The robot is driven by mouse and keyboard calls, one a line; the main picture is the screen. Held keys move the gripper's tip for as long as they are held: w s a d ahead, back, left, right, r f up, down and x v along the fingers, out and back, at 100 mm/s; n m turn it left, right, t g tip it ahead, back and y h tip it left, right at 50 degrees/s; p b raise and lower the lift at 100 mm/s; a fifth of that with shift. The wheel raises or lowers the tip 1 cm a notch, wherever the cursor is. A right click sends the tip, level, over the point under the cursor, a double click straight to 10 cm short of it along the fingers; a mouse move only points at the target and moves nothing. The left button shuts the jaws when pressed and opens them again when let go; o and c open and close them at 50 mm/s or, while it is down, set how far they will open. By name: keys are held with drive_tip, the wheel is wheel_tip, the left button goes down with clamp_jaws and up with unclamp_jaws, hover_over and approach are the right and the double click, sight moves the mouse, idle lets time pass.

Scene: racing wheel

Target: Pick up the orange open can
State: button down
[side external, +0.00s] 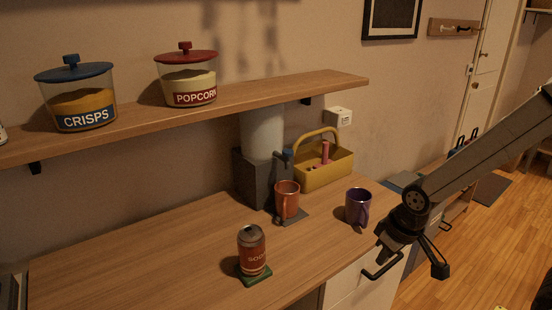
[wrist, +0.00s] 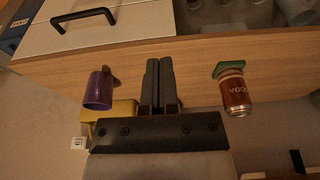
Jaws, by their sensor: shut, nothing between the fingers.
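The orange-brown soda can (side external: 252,252) with a silver top stands upright on a green coaster (side external: 262,276) near the counter's front edge. In the wrist view the can (wrist: 235,95) appears upside down, right of my fingers, with the green coaster (wrist: 229,68) at its base. My gripper (wrist: 159,62) is shut and empty, its two dark fingers side by side. In the side view my gripper end (side external: 390,243) hangs by the counter's right front, right of the purple mug and well apart from the can. The can's opening is not clear.
A purple mug (side external: 358,207) stands close to my gripper. An orange mug (side external: 287,200) sits at a dark machine (side external: 252,178), beside a yellow caddy (side external: 325,170). A shelf (side external: 250,93) with two jars overhangs the back. The counter left of the can is clear.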

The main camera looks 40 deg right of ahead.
unclamp_jaws()
